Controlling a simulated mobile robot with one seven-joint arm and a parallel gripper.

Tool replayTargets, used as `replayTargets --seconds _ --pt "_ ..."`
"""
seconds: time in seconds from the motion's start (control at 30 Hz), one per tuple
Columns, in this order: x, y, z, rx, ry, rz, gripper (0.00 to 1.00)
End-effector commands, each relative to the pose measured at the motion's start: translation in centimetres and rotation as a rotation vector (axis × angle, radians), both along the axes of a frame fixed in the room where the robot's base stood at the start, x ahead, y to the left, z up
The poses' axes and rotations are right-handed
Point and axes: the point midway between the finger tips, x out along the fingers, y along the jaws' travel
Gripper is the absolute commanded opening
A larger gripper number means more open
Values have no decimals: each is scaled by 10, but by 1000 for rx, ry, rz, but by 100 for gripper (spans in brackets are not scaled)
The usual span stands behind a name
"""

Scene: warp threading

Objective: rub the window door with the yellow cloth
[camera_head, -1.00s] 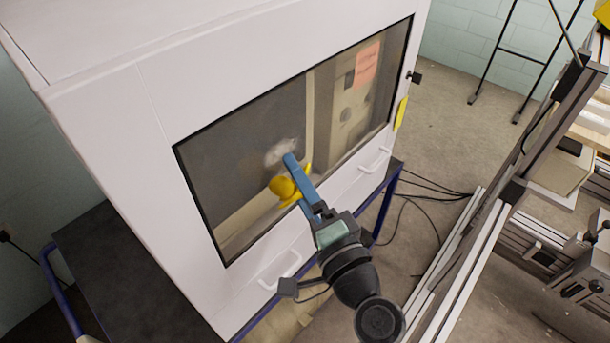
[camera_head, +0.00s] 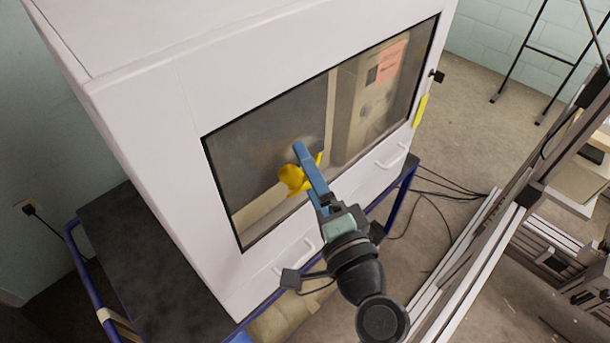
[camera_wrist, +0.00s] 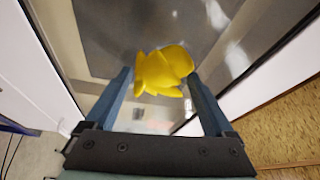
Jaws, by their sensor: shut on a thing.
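The window door (camera_head: 262,122) is a dark-framed glass pane in the front of a white cabinet. Whitish smudges show on its glass, near the cloth. My gripper (camera_head: 304,168) is at the pane, left of its middle, with its blue fingers shut on the crumpled yellow cloth (camera_head: 291,180). In the wrist view the cloth (camera_wrist: 163,72) sits between the fingertips (camera_wrist: 160,88), close against the glass. I cannot tell whether it touches the glass all over. The fingers hide part of the cloth in the head view.
The white cabinet (camera_head: 150,110) stands on a dark-topped table (camera_head: 125,235) with blue legs. White handles (camera_head: 392,155) stick out below the pane. A metal frame (camera_head: 480,245) stands on the right. Cables lie on the floor between.

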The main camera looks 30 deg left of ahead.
Motion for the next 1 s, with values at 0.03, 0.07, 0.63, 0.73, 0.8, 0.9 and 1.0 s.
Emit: replayTargets --seconds 0.03,0.07,0.63,0.73,0.8,0.9,1.0 --pt "5 -2 -1 0 -1 -1 44" --pt "8 -3 -1 0 -3 -1 44" --pt "41 -14 -2 1 -2 -3 44" --pt "50 -16 -2 -1 -1 -1 44" --pt "54 -17 -2 -1 -1 -1 44" --pt "59 -18 -1 -1 -1 0 44" --pt "60 -18 -1 0 0 0 44"
